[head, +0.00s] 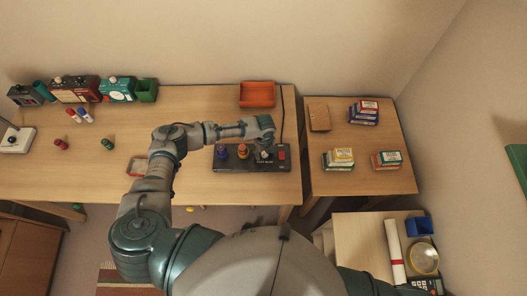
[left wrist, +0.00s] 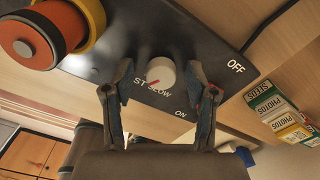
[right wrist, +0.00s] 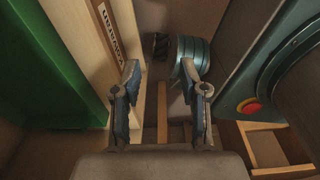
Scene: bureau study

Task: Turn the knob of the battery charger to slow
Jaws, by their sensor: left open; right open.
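The battery charger (head: 225,164) is a dark box at the front of the long desk. In the left wrist view, its white round knob (left wrist: 160,70) has a red pointer mark at its lower edge, near the gap between the letters "ST" and the word "SLOW". The start of the first word is hidden by a finger. My left gripper (left wrist: 159,82) is open, with one finger on each side of the knob; I cannot tell whether they touch it. My right gripper (right wrist: 160,82) is open and empty, away from the charger.
An orange cylinder (left wrist: 62,30) stands on the charger beside the knob. A red switch (head: 282,155) is at its right end. An orange tray (head: 257,94) lies behind. Small boxes (head: 389,159) stand on the right table. A green panel (right wrist: 45,70) is near my right gripper.

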